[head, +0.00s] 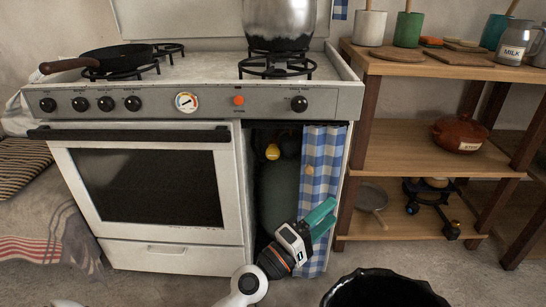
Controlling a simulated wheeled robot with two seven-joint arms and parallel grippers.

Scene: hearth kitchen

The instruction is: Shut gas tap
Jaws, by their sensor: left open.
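A dark green gas bottle (278,195) stands in the open compartment to the right of the oven. A yellow tap (272,152) shows near its top, with a dark fitting (290,147) beside it. Whether the tap is open or shut cannot be told. A blue checked curtain (321,160) hangs over the right side of the compartment. My left gripper (326,219), with green fingers, is open and empty in front of the curtain's lower part. It is below and to the right of the tap, apart from it. My right gripper is not in view.
The stove (200,75) carries a frying pan (115,58) and a large pot (279,25). A wooden shelf (430,145) stands close on the right. A black bin (385,290) is on the floor in front. A striped cloth (50,240) lies left.

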